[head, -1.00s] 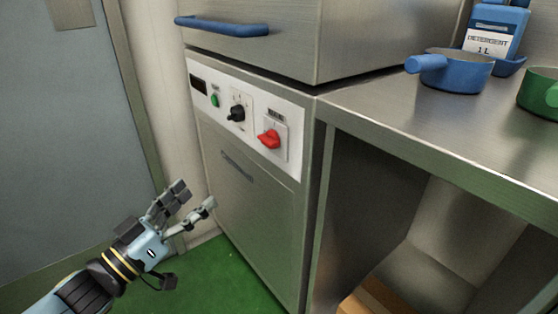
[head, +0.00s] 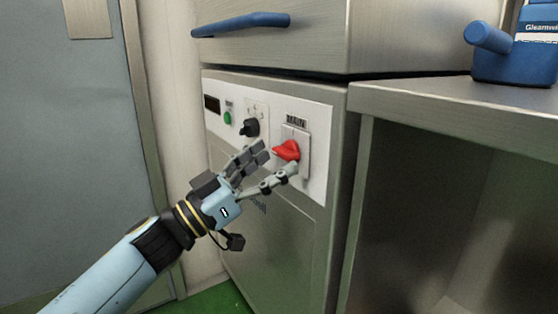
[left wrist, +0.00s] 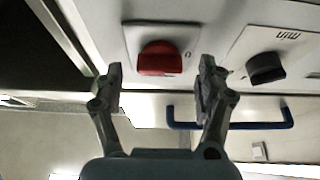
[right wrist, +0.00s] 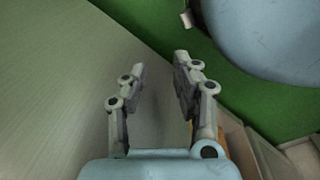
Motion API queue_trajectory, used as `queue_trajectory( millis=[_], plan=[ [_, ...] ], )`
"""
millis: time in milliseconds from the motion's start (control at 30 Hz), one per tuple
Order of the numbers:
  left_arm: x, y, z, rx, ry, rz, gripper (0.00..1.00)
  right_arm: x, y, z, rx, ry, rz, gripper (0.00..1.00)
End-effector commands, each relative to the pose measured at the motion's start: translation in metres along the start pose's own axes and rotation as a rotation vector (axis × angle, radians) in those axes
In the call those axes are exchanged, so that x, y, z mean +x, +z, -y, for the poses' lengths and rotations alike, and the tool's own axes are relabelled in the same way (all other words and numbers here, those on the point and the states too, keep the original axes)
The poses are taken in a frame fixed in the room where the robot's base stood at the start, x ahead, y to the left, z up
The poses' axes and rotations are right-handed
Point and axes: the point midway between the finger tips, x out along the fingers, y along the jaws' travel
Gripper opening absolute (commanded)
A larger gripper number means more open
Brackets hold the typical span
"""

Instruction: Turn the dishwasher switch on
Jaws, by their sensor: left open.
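The dishwasher (head: 285,255) has a white control panel (head: 314,178) with a red rotary switch (head: 287,150) on a pale plate. The switch's grip points left and slightly down in the head view. My left gripper (head: 276,161) is open, with its fingertips just below and beside the red switch. In the left wrist view the red switch (left wrist: 160,60) lies between and ahead of the two spread fingers. I cannot tell whether either finger touches it. My right gripper (right wrist: 160,63) is open and empty in the right wrist view, away from the switch.
A black knob (head: 250,127) and a green button (head: 227,118) sit left of the switch. A blue handle (head: 240,25) juts out above the panel. Green floor (right wrist: 245,85) lies near my right gripper.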

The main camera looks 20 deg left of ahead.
Motion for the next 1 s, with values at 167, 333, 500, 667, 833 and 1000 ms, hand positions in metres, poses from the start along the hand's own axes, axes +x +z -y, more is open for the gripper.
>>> queue_trajectory(
  millis=[167, 333, 500, 667, 833, 1000],
  plan=[
    [0.017, 0.001, 0.0, -0.001, 0.0, 0.0, 0.73, -0.004, -0.003, 0.001, 0.0, -0.001, -0.002, 0.29],
    [0.021, 0.001, 0.0, -0.001, 0.0, 0.001, 0.73, -0.005, -0.003, 0.001, 0.0, -0.001, -0.001, 0.29],
    [0.021, 0.001, 0.0, -0.001, 0.0, 0.001, 0.7, -0.005, -0.003, 0.001, 0.0, -0.001, -0.001, 0.29],
    [0.02, 0.001, 0.0, -0.001, 0.0, 0.001, 0.5, -0.005, -0.003, 0.001, 0.0, -0.001, -0.001, 0.29],
    [0.02, 0.001, 0.0, -0.001, 0.0, 0.001, 0.27, -0.005, -0.004, 0.001, 0.0, -0.001, -0.001, 0.29],
    [0.02, 0.001, 0.0, 0.0, 0.0, 0.001, 0.17, -0.005, -0.004, 0.001, 0.0, -0.001, -0.002, 0.29]
  ],
)
